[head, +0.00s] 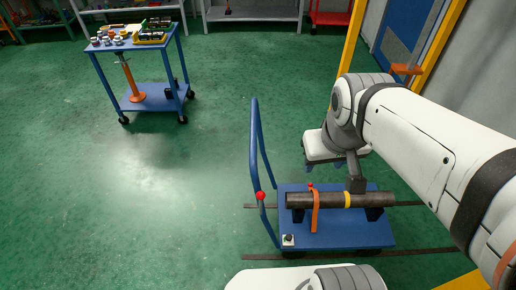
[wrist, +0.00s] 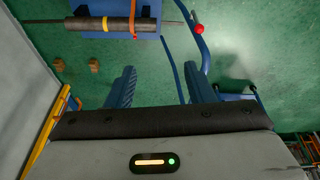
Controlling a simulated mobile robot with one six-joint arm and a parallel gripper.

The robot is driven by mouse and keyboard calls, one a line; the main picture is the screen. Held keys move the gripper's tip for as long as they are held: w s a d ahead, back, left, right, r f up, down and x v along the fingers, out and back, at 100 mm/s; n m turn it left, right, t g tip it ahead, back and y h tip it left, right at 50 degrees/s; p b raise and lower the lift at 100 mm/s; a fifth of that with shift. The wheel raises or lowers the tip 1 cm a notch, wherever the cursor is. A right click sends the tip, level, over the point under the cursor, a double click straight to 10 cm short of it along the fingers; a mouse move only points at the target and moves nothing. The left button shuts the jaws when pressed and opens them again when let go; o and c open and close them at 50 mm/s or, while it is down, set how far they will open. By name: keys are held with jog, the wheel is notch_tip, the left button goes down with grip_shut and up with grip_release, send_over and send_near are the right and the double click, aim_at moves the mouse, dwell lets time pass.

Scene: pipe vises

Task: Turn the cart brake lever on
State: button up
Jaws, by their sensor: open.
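The blue cart (head: 340,236) stands on the green floor with a tall blue handle (head: 254,140) at its left end. A red ball knob (head: 260,196), which looks like the end of the brake lever, sits by the handle; it also shows at the top of the wrist view (wrist: 198,29). My gripper (head: 323,166) is open and empty beyond the cart's far side. In the wrist view its two blue fingers (wrist: 161,88) are wide apart, with the knob farther off, above the right finger.
A dark pipe (head: 328,201) with an orange strap (head: 316,212) lies on the cart. A small box with a black knob (head: 288,239) sits at its near left corner. A blue tool trolley (head: 150,98) stands at the back left. The floor left of the handle is clear.

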jog(key=w+a+f+n+g+b, duration=0.1)
jog(key=w+a+f+n+b, duration=0.15)
jog(key=f+n, duration=0.35)
jog(key=w+a+f+n+g+b, duration=0.15)
jog(key=w+f+n+b, duration=0.25)
jog(key=n, duration=0.4)
jog(key=n+g+h+b, duration=0.15)
jog(key=n+b, duration=0.45)
jog(key=n, duration=1.1)
send_over(260, 193)
jog(key=shift+h, duration=0.35)
jog(key=f, duration=0.9)
jog(key=a+f, duration=0.1)
jog(key=f, duration=0.4)
jog(key=shift+w+f, duration=0.1)
jog(key=shift+f, duration=0.15)
jog(key=shift+a+f+n, duration=0.1)
jog(key=shift+f+n, duration=0.4)
jog(key=shift+n, duration=0.1)
jog(key=x, duration=0.4)
jog(key=b+x, duration=0.1)
jog(key=x, duration=0.2)
jog(key=shift+w+f, duration=0.1)
jog(key=shift+w, duration=0.05)
grip_shut()
